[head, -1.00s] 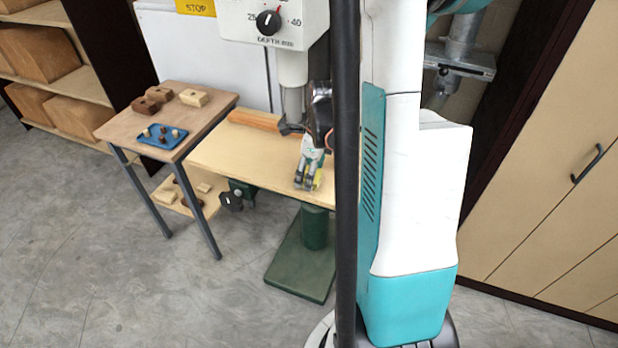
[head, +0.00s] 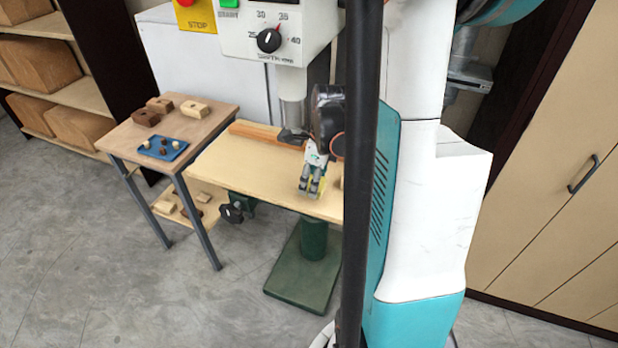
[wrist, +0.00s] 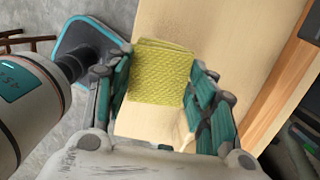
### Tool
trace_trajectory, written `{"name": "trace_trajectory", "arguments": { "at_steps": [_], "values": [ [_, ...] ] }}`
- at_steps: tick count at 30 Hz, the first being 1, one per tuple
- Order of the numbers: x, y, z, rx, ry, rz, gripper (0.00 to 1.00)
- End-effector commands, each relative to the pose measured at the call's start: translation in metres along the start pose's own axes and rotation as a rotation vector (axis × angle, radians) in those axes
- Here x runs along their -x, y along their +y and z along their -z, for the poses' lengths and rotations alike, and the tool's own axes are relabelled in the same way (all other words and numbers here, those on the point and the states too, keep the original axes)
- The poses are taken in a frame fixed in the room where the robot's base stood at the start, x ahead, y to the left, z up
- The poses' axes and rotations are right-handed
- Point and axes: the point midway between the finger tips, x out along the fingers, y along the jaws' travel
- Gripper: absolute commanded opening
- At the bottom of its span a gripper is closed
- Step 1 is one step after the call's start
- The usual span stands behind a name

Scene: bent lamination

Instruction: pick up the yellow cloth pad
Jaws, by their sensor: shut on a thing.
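The yellow cloth pad (wrist: 160,75) is a folded, textured square in the wrist view, between the two fingers of my gripper (wrist: 160,92). The left finger touches its left edge and the right finger is against its right edge. My gripper is shut on the pad. In the head view my gripper (head: 311,186) is over the drill press's wooden table (head: 235,170), with a little yellow of the pad showing at the fingers. I cannot tell whether the pad still touches the table.
The drill press head (head: 275,35) and its chuck (head: 293,110) stand just behind my gripper. A wooden fence (head: 262,133) runs along the table's back. A side table (head: 200,123) at left holds a blue tray (head: 163,149) and wooden blocks (head: 194,109).

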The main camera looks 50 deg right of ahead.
Motion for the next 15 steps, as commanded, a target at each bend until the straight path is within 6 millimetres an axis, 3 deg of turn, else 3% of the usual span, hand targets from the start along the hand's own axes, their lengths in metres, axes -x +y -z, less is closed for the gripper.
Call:
{"name": "trace_trajectory", "arguments": {
  "at_steps": [9, 15],
  "values": [
    [0.010, 0.055, 0.065, -0.005, 0.000, 0.000, 0.31],
    [0.015, 0.084, 0.098, -0.004, 0.000, 0.000, 0.31]
  ]
}}
